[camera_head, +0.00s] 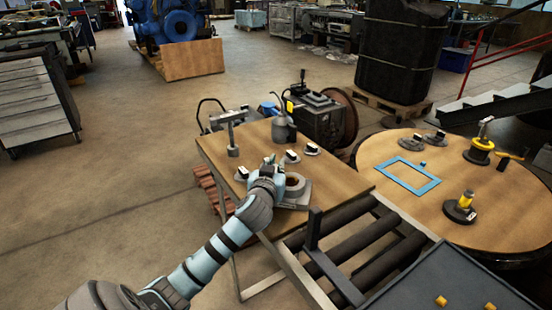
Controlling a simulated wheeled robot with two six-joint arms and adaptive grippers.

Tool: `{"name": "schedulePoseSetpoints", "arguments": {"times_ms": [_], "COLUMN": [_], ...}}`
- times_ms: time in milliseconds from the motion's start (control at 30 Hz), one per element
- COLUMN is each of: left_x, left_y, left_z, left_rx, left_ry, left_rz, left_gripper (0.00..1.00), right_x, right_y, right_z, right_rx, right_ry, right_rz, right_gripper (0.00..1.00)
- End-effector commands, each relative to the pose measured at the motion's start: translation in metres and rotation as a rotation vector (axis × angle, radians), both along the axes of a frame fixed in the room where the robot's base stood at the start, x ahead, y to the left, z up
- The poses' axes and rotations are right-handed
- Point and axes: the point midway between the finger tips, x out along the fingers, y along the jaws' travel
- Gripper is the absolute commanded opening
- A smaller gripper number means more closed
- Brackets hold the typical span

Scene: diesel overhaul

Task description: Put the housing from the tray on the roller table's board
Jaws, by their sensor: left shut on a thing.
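The housing (297,189), a grey block with a round opening, is at the wooden board (338,181) of the roller table, near its front edge. My left gripper (277,181) is shut on the housing's left side and hides part of it. I cannot tell whether the housing rests on the board or is held just above it. The dark tray (425,286) is at the lower right, with small yellow pieces on it. My right gripper is not in view.
Bare rollers (345,244) and a dark upright bar (313,228) lie in front of the board. A grey stand (232,138) and several small dark parts stand on the board. The round table (490,215) at right holds a blue frame (398,177) and yellow-topped tools.

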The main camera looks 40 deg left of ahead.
Motion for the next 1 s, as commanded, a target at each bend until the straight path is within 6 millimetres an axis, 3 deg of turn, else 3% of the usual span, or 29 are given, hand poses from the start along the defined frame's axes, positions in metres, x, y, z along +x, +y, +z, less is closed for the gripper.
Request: {"name": "schedulePoseSetpoints", "arguments": {"times_ms": [133,167,267,667,767,1000], "left_x": [0.000,0.000,0.000,-0.005,-0.017,-0.067], "left_y": [0.000,0.000,0.000,-0.003,-0.009,-0.038], "left_z": [0.001,-0.002,-0.001,0.001,0.003,0.012], "left_rx": [-0.001,-0.003,-0.003,-0.001,-0.002,-0.004], "left_ry": [0.000,0.006,0.005,0.005,0.005,0.006], "left_rz": [0.000,0.002,0.002,0.001,0.000,-0.001], "left_gripper": [0.00,0.15,0.31,0.32,0.32,0.32], "right_x": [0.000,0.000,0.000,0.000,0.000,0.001], "right_y": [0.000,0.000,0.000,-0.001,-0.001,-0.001], "right_z": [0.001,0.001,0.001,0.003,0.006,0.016], "right_rx": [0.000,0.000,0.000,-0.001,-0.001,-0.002], "right_ry": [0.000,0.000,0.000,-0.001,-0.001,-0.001], "right_rz": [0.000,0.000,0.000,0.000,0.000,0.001], "right_gripper": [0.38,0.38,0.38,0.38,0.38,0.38]}}
